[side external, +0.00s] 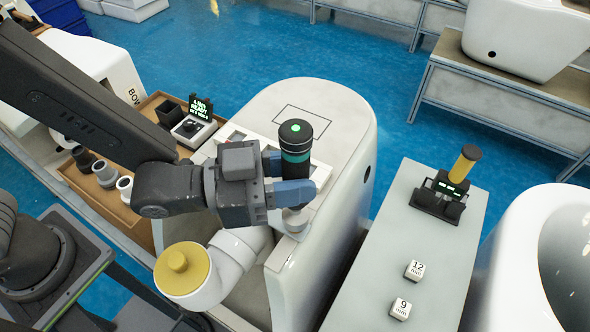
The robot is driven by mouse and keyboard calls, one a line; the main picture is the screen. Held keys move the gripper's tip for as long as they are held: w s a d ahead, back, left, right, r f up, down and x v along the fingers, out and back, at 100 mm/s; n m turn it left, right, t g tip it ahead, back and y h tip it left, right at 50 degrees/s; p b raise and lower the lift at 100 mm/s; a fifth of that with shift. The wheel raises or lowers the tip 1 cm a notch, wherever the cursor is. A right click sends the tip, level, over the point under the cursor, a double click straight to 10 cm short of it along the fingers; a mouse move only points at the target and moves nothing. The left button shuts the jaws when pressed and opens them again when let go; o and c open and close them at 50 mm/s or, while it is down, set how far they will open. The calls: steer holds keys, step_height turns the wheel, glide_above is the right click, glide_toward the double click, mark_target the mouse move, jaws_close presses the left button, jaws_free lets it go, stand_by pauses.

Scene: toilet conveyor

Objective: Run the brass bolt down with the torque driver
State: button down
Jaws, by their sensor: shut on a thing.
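The torque driver (296,143), dark with a teal band and a green light on its top, stands about upright in my gripper (299,178). The gripper's blue fingers are shut around the driver's lower body. A grey cylindrical end (295,220) shows below the fingers, over the pale rim of the white toilet body (345,150). I cannot make out the brass bolt; the driver and gripper cover the spot below. Whether the driver's tip touches anything cannot be told from this angle.
A grey bench (395,240) at right holds a yellow-topped tool in a black stand (453,185) and two blocks marked 12 mm (414,270) and 9 mm (400,309). A wooden tray (95,195) at left holds several sockets. A white pipe with yellow cap (183,268) lies below my gripper.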

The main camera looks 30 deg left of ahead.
mark_target(296, 159)
steer(key=shift+f, duration=1.05)
stand_by(1.4)
steer(key=shift+r, duration=0.3)
stand_by(1.2)
steer(key=shift+r, duration=2.5)
